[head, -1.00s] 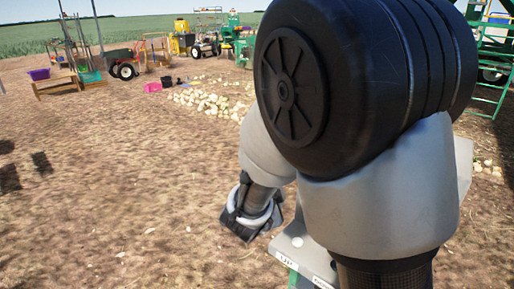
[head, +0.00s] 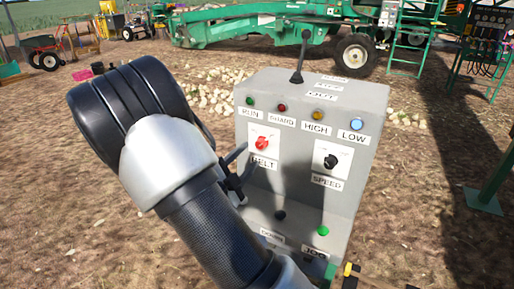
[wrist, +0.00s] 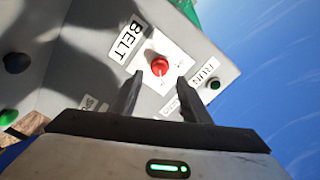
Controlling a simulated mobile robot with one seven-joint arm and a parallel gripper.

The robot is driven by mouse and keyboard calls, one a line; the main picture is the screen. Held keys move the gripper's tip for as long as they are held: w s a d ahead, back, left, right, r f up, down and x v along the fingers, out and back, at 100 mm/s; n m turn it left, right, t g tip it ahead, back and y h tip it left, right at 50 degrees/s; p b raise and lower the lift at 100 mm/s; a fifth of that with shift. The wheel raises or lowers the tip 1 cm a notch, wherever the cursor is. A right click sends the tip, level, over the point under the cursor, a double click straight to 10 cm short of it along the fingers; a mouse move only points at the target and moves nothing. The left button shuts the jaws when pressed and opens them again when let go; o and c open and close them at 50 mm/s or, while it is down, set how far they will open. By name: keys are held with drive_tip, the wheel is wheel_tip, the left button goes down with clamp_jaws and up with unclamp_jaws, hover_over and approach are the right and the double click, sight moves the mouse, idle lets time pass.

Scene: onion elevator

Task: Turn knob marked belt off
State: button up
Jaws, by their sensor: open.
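A grey control box (head: 300,215) stands in the middle of the head view. Its red belt knob (head: 262,143) sits on a white plate above the BELT label, at the left of the panel. My gripper (head: 243,168) is at the panel's left side, close to this knob. In the wrist view the red knob (wrist: 160,66) lies just beyond and between my fingertips (wrist: 159,82). The fingers are apart with nothing between them. I cannot tell whether either finger touches the panel. The knob's pointer direction is too small to read.
A black speed knob (head: 331,161) is to the right. Indicator lamps, including a blue one (head: 357,124), line the top, and a black lever (head: 299,62) stands above. A green button (head: 323,231) is below. Green machinery (head: 240,27) and a stone pile (head: 215,95) are behind.

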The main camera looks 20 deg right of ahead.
sight(259, 146)
drive_tip(key=x, duration=0.7)
drive_tip(key=c, duration=1)
drive_tip(key=shift+c, duration=0.2)
